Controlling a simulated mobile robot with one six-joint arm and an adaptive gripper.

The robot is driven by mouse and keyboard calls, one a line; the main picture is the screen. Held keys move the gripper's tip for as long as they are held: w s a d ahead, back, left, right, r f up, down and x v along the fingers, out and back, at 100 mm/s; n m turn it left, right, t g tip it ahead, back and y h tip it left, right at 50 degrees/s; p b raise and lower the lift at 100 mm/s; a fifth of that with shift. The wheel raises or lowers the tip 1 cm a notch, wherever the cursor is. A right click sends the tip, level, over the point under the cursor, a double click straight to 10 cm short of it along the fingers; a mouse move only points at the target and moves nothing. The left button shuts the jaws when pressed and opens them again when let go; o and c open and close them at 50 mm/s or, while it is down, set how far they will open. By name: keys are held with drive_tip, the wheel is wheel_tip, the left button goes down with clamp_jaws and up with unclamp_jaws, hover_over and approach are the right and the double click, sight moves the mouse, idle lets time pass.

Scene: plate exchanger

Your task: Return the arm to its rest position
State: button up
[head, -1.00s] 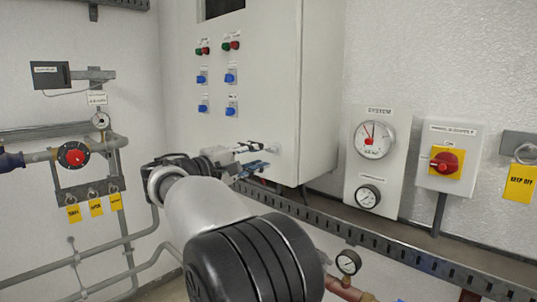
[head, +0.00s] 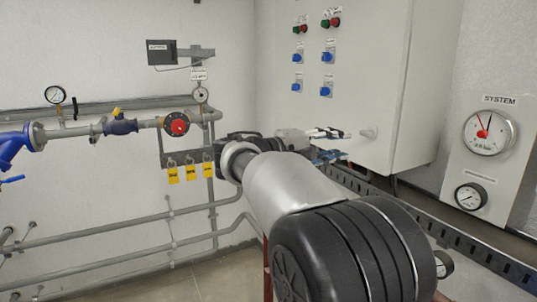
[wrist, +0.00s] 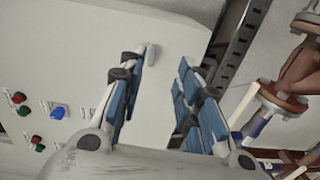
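My arm reaches forward from the bottom of the head view, and my gripper (head: 338,144) is at its far end, in front of the lower part of a grey control cabinet (head: 396,100). In the wrist view my gripper (wrist: 168,58) has its two blue-padded fingers apart, with nothing between them. The cabinet door (wrist: 110,40) shows behind the fingers. I cannot tell the exact distance from the fingertips to the cabinet.
A slotted cable tray (head: 440,232) runs below the cabinet. The SYSTEM gauge panel (head: 478,150) is at right. Pipes with a red handwheel (head: 176,124), yellow tags (head: 190,172) and a blue valve (head: 14,147) line the left wall. Copper-coloured pipework (wrist: 300,68) is near the right finger.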

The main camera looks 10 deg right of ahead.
drive_tip(key=s+d+f+g+y, duration=0.1)
drive_tip(key=s+f+y, duration=0.35)
drive_tip(key=s, duration=0.55)
drive_tip(key=s+d+f+g+y, duration=0.1)
drive_tip(key=s+d+f+y, duration=0.1)
drive_tip(key=s+f+y, duration=0.5)
drive_tip(key=s+a+f+m+y, duration=0.2)
drive_tip(key=s+a+f, duration=0.4)
drive_tip(key=s, duration=0.4)
drive_tip(key=s+a+f+m+y, duration=0.1)
drive_tip(key=s+a+f+y, duration=0.2)
drive_tip(key=s+a+f, duration=0.3)
drive_tip(key=s+f, duration=0.1)
drive_tip(key=s, duration=0.3)
drive_tip(key=shift+s+a+f+m+t, duration=0.15)
drive_tip(key=shift+s+f+m+t, duration=0.15)
drive_tip(key=shift+s+m, duration=0.1)
drive_tip(key=shift+w+r, duration=0.1)
